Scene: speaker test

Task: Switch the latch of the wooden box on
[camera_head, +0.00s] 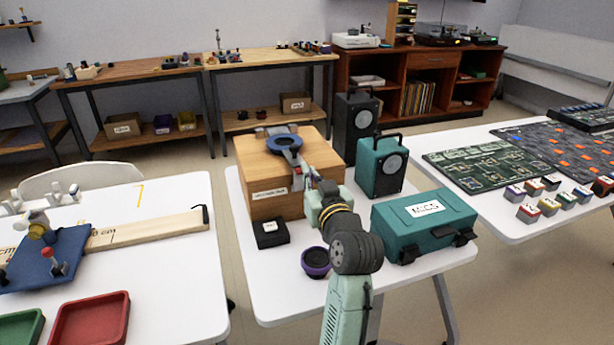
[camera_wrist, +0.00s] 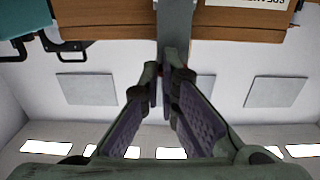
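The wooden box (camera_head: 262,198) stands on the middle white table in the head view, with a label low on its front. My gripper (camera_head: 311,182) is at the box's front right side. In the wrist view, my gripper's fingertips (camera_wrist: 165,68) are close together at the bar's end. Whether they grip or touch it is unclear.
A teal case (camera_head: 400,243) stands right of my arm and a teal speaker (camera_head: 380,180) behind it. A dark speaker (camera_head: 352,140) is behind the box. A small black box (camera_head: 270,234) and a purple round thing (camera_head: 315,262) are in front.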

